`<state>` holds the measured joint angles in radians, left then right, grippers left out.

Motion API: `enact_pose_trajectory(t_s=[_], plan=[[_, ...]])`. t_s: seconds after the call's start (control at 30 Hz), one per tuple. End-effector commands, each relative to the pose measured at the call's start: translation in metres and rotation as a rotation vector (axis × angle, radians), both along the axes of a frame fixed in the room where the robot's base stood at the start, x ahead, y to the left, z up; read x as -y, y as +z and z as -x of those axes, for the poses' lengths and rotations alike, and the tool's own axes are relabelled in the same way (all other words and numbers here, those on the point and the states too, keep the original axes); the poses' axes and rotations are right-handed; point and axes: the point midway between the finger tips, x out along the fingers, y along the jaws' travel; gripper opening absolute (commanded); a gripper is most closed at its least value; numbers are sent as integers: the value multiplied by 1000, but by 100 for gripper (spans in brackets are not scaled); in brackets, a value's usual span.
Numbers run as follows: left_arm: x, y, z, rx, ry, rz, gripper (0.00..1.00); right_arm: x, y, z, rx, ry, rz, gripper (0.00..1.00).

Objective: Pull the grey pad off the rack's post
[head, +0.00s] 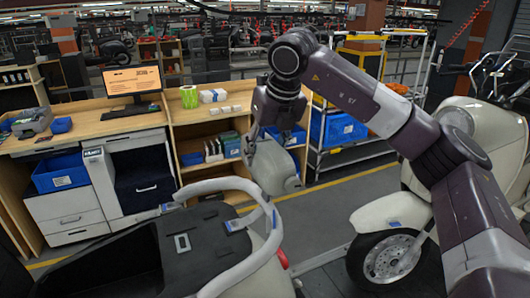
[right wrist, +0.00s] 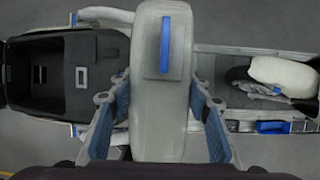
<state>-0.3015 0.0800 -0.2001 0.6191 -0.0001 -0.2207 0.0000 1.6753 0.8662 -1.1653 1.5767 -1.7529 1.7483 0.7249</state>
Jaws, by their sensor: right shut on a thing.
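The grey pad (head: 273,168) hangs below my right gripper (head: 268,138) in the head view, near the centre. In the right wrist view the pad (right wrist: 160,118) stands upright in the frame between the two blue-lined fingers of the gripper (right wrist: 158,105). A blue strip (right wrist: 165,45) marks its face. My right gripper is shut on the pad. The pad's lower end is near the pale curved rail (head: 225,183) of the black-seated body below. I cannot make out the rack's post, nor whether the pad still sits on it. My left gripper is not in view.
A black tub-like part (head: 105,262) lies at lower left, inside the rail. A cream scooter (head: 388,255) stands at right beside my arm. A wooden desk (head: 110,120) with a monitor (head: 133,82) and shelving with blue bins (head: 338,128) stand behind. Grey floor (head: 330,215) is open between.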

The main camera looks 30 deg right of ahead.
Motion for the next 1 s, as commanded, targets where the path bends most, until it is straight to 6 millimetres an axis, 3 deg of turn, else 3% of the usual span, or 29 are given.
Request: enact_pose_trajectory(t_s=[1.0], plan=[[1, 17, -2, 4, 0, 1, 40, 2, 26, 0, 3, -1, 0, 21]])
